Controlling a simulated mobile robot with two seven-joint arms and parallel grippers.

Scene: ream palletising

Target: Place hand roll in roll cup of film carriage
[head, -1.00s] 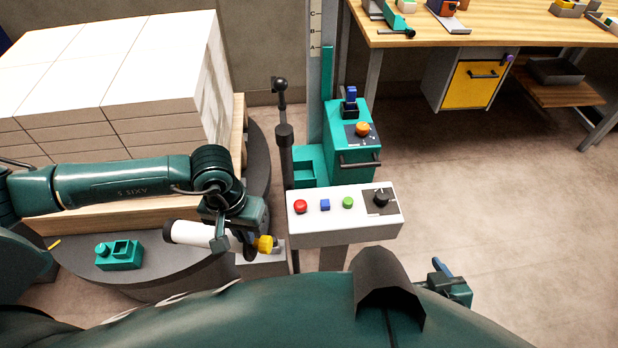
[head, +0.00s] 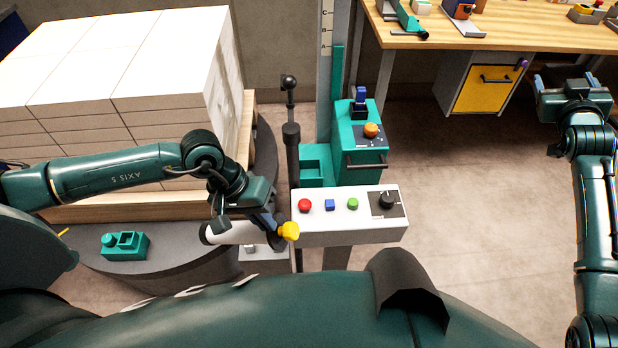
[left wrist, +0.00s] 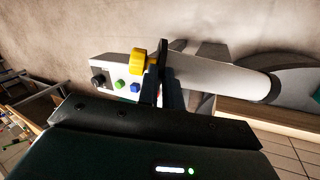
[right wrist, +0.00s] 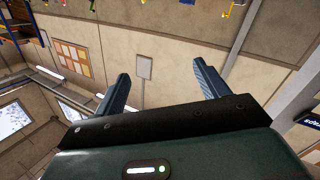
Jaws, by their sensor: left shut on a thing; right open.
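The hand roll (head: 232,232) is a white cylinder with a dark end disc and a yellow knob. It lies roughly level, left of the white control box; it also shows in the left wrist view (left wrist: 215,78). My left gripper (head: 264,220) is shut on it near the knob end, partly hiding it. The film carriage (head: 358,150) is a teal block on the mast, with an orange knob and dark handle. Its roll cup (head: 312,172) is an open teal box on its left, beyond and above the roll. My right gripper (right wrist: 163,85) is open and empty, raised at the right.
The white control box (head: 345,217) with buttons stands between my body and the carriage. A dark post (head: 291,150) rises just left of the cup. A pallet stack (head: 120,70) sits on the turntable (head: 170,268) at left. The workbench (head: 510,45) is at back right.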

